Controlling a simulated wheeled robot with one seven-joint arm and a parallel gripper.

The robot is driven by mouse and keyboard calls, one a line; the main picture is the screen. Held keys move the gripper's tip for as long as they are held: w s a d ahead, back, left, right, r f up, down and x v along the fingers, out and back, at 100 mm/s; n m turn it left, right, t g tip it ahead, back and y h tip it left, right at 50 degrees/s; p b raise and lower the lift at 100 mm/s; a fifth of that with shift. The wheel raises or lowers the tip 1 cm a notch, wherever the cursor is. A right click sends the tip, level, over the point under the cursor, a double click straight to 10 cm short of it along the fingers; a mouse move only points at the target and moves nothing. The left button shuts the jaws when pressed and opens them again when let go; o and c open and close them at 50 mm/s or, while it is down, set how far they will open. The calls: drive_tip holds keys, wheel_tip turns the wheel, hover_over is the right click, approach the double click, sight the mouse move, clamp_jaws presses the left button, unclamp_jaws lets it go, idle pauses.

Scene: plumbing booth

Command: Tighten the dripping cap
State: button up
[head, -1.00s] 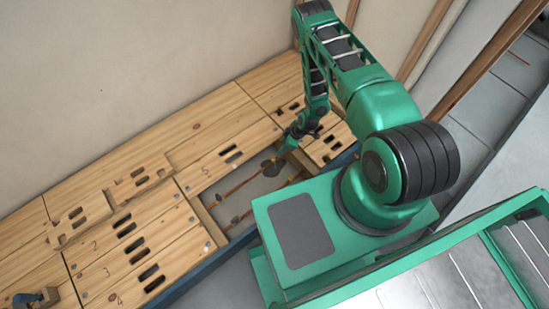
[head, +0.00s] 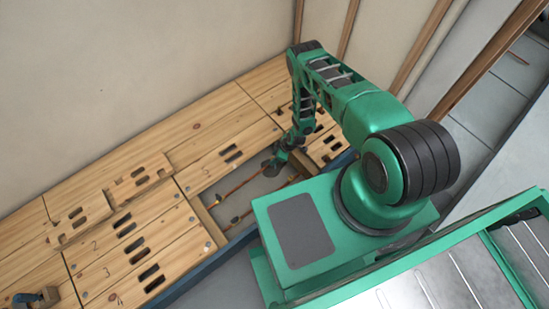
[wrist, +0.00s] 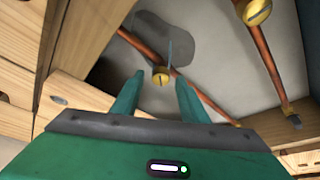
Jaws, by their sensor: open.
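In the wrist view, a small yellow brass cap (wrist: 160,77) sits on a copper pipe (wrist: 205,97), with a thin grey upright piece beside it. A dark wet-looking patch (wrist: 182,38) lies on the pale floor behind it. My gripper (wrist: 158,84) is open, its two green fingers apart on either side of the cap in the picture; I cannot tell whether they touch it.
Wooden floor panels (head: 215,140) with dark slots surround the opening (head: 240,205), several bearing numbers. A loose panel (head: 140,178) lies on others at left. A blue-handled object (head: 35,298) is at lower left. Wooden edges (wrist: 85,40) crowd the wrist view's left side.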

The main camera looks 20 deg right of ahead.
drive_tip(key=shift+f, duration=0.15)
drive_tip(key=shift+c, duration=0.6)
clamp_jaws()
drive_tip(key=shift+m, duration=0.4)
drive_tip(key=m+h, duration=0.1)
drive_tip(key=m, duration=0.1)
drive_tip(key=m+t, duration=0.1)
drive_tip(key=m, duration=0.1)
drive_tip(key=shift+a+m+h, duration=0.1)
drive_tip(key=shift+m+h, duration=0.2)
drive_tip(key=shift+h, duration=0.1)
drive_tip(key=shift+a+m+t+h, duration=0.15)
drive_tip(key=shift+m+h, duration=0.3)
drive_tip(key=shift+m, duration=0.7)
drive_tip(key=shift+d+m+t+h, duration=0.1)
drive_tip(key=shift+m+t+h, duration=0.25)
drive_tip(key=shift+m, duration=0.8)
